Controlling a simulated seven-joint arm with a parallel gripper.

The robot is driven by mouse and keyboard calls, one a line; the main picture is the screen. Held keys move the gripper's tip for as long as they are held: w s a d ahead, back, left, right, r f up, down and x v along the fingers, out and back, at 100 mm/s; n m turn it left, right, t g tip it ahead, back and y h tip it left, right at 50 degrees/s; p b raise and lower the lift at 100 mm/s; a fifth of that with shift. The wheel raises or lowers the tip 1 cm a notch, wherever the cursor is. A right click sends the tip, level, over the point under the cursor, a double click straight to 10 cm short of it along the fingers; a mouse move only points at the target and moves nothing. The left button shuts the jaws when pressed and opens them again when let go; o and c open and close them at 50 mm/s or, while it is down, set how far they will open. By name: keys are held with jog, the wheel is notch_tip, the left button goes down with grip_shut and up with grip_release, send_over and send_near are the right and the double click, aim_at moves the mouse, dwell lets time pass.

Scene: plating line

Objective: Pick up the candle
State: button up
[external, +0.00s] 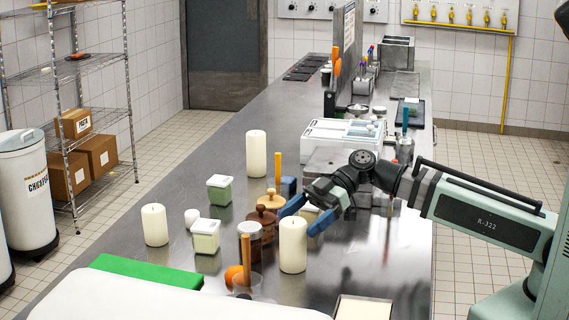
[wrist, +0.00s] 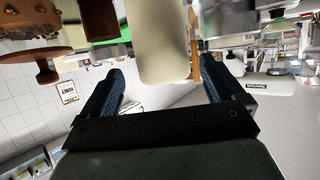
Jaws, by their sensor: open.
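Three cream pillar candles stand upright on the steel counter in the external view: a tall one at the front (external: 293,247), a tall one farther back (external: 257,155) and a shorter one at the left (external: 154,226). My gripper (external: 305,214) has blue fingers, open and empty, low over the counter just behind the front candle. In the upside-down wrist view, a cream cylinder (wrist: 160,42) that looks like a candle lies ahead between the open fingers (wrist: 159,75), not clasped. I cannot tell for sure which candle it is.
Green-and-white jars (external: 206,237) stand left. A white tray (external: 342,130) lies behind. The counter's left-back part is clear.

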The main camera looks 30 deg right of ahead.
aim_at(282, 236)
jog(key=shift+x, duration=2.6)
jog(key=shift+s, duration=0.25)
jog(key=shift+r, duration=0.1)
jog(key=c, duration=1.2)
jog(key=shift+c, duration=0.4)
jog(key=shift+r, duration=0.1)
